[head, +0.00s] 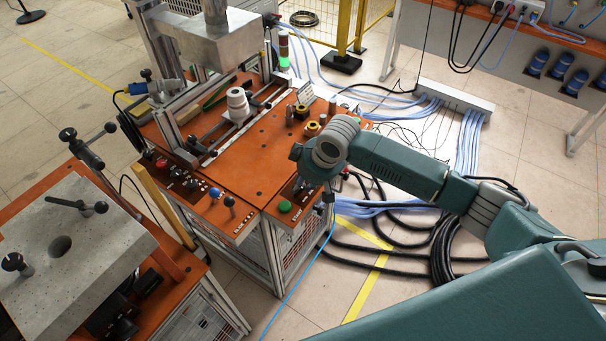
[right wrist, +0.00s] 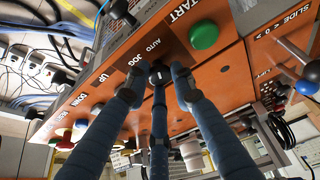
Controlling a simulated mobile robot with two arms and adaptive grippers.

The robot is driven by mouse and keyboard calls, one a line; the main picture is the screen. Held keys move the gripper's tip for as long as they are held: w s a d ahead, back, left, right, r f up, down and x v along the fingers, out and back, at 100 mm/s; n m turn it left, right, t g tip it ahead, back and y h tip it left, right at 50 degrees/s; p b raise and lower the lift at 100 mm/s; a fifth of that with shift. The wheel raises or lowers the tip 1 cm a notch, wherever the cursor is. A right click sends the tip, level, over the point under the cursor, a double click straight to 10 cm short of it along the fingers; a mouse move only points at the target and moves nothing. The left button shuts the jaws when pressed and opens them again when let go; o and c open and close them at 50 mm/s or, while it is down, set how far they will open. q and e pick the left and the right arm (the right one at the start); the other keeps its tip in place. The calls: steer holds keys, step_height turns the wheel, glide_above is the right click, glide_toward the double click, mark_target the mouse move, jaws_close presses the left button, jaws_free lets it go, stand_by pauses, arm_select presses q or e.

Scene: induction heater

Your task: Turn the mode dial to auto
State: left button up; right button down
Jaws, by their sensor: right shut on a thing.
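The mode dial (right wrist: 158,74) is a small black knob with a light mark on the orange control panel, in the right wrist view. The labels AUTO (right wrist: 153,46) and JOG (right wrist: 135,59) are printed beside it. I cannot tell which label the mark points to. The fingers of my right gripper (right wrist: 159,88) are closed around the dial. My left gripper is in neither view.
A green START button (right wrist: 204,35) sits close to the dial; it also shows in the head view (head: 284,206). A blue-tipped lever (right wrist: 307,82) stands on the neighbouring SLIDE panel. Cables (head: 440,245) lie on the floor right of the machine.

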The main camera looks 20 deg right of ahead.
steer(key=shift+w+a+r+m+p, duration=0.1)
steer(key=shift+r+m+p, duration=0.05)
steer(key=shift+m+p, duration=0.35)
steer(key=c, duration=1.5)
jaws_free()
steer(key=shift+o, duration=0.2)
steer(key=v, duration=1.1)
steer(key=shift+s+r, duration=0.3)
steer(key=shift+r, duration=0.05)
